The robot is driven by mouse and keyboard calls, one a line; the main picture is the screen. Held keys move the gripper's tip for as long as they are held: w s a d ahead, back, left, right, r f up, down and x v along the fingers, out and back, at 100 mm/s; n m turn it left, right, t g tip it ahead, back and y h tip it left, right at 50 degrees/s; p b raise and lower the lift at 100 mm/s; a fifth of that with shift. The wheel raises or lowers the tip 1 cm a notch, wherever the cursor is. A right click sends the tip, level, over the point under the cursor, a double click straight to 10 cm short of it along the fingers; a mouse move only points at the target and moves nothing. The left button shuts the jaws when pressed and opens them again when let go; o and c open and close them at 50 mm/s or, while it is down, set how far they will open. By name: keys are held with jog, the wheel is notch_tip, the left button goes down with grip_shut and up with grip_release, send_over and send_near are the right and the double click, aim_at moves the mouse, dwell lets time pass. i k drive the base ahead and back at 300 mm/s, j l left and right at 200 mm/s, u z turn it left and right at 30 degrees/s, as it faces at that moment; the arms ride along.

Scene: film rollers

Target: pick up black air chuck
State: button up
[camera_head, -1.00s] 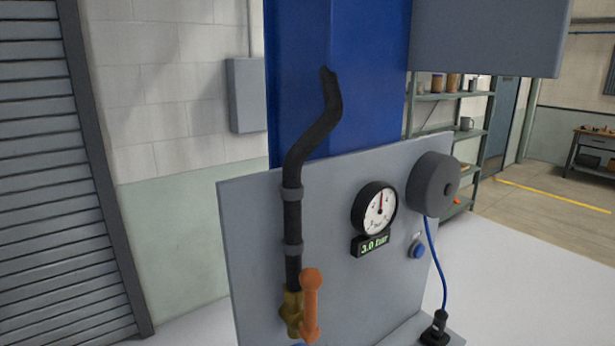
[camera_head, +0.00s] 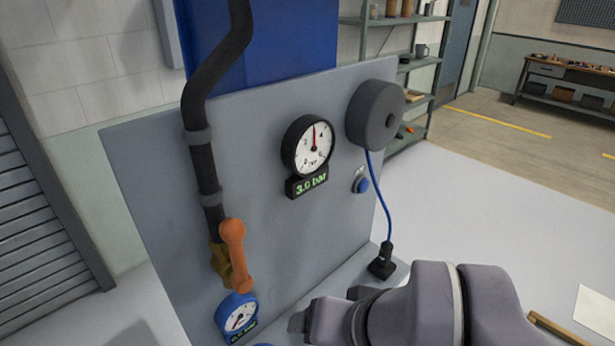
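The black air chuck (camera_head: 383,263) hangs at the lower end of a blue hose (camera_head: 377,200). It is at the foot of the grey panel, by the grey ledge, and I cannot tell whether it rests on the ledge. My gripper (camera_head: 314,319) shows at the bottom of the view, to the left of and nearer than the chuck. It is apart from the chuck in the picture. Its fingers are too unclear to tell whether they are open or shut.
The grey panel (camera_head: 270,240) carries a round hose reel (camera_head: 376,114), a gauge (camera_head: 308,145) showing 3.0 bar, a blue button (camera_head: 361,185), a black pipe (camera_head: 205,165) and an orange valve handle (camera_head: 236,257). A blue gauge (camera_head: 238,314) sits low left.

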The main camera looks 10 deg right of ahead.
aim_at(386, 250)
jog(key=z, duration=0.75)
